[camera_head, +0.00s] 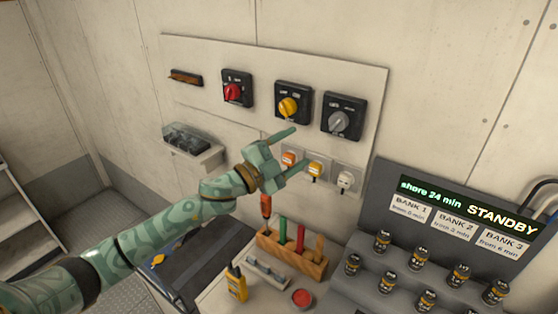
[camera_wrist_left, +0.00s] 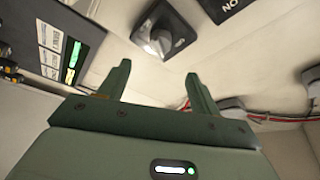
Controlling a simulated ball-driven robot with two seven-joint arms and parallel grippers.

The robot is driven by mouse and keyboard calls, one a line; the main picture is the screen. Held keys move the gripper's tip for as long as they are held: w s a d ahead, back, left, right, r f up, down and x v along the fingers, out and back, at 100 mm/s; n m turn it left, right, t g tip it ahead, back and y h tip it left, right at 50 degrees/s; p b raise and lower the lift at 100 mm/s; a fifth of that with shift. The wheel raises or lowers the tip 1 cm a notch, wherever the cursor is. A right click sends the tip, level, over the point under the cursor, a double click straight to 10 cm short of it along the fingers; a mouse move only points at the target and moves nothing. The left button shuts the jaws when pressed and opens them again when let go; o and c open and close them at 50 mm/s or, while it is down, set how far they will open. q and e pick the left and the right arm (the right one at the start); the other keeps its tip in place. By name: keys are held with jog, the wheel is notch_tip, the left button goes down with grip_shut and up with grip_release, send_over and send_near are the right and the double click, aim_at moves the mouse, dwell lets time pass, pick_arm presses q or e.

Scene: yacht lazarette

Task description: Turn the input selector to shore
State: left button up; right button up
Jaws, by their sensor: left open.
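Three rotary selectors on dark square plates sit in a row on the wall panel: one with a red knob (camera_head: 232,91), one with a yellow knob (camera_head: 289,107) and one with a grey knob (camera_head: 339,122). Their lettering is too small to read, so I cannot tell which is the input selector. My left gripper (camera_head: 300,147) is open and empty, in front of the panel, below the yellow and grey knobs in the picture. In the left wrist view a grey knob on a dark plate (camera_wrist_left: 160,42) shows beyond the open fingers (camera_wrist_left: 157,72), apart from them. My right gripper is out of view.
Orange, yellow and white plugs (camera_head: 345,181) sit in sockets below the selectors. A wooden tool rack (camera_head: 290,257), a yellow meter (camera_head: 236,284) and a red round item (camera_head: 302,298) lie on the bench. A console display (camera_head: 458,215) reads "STANDBY".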

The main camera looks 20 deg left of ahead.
pick_arm(q)
jog(key=shift+b+v, duration=0.3)
jog(key=shift+v, duration=1.7)
